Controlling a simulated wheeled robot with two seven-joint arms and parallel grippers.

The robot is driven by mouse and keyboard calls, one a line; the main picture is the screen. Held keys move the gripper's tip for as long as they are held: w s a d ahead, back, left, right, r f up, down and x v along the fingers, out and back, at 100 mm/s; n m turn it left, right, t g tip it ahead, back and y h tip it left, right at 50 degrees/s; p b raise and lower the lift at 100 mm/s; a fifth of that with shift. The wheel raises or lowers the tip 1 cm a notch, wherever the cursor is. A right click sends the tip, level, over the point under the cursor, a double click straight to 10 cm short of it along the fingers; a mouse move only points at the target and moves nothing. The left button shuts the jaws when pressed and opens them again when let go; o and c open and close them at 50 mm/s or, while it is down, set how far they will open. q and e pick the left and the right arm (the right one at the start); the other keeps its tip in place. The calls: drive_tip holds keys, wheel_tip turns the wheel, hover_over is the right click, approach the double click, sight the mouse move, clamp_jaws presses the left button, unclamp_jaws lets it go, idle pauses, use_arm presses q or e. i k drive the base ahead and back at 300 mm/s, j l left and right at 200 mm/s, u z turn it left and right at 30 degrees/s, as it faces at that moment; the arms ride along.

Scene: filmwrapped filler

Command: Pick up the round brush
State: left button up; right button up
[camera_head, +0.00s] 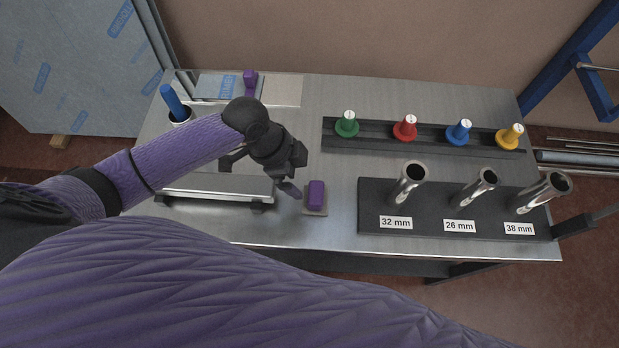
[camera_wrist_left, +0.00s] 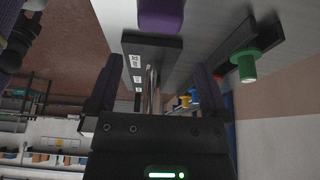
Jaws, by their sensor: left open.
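No brush bristles show; a blue handle (camera_head: 172,100) stands tilted in a black cup (camera_head: 180,116) at the table's back left and may be the round brush. My left gripper (camera_head: 284,178) is open and empty above the table, right of the cup and just left of a purple block (camera_head: 316,194) on a small pad. In the left wrist view its two fingers (camera_wrist_left: 155,85) are spread, with the purple block (camera_wrist_left: 160,14) at the top edge. Purple and black parts (camera_wrist_left: 20,35) at the left edge look like my right arm; its jaws cannot be made out.
A black rack (camera_head: 380,140) holds green, red, blue and yellow plugs. A black base (camera_head: 375,222) carries metal tubes labelled 32, 26 and 38 mm. A low metal platform (camera_head: 215,187) lies under my left forearm. A purple-handled tool (camera_head: 250,80) is at the back.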

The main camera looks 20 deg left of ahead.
sight(169, 95)
drive_tip(key=u, duration=1.65)
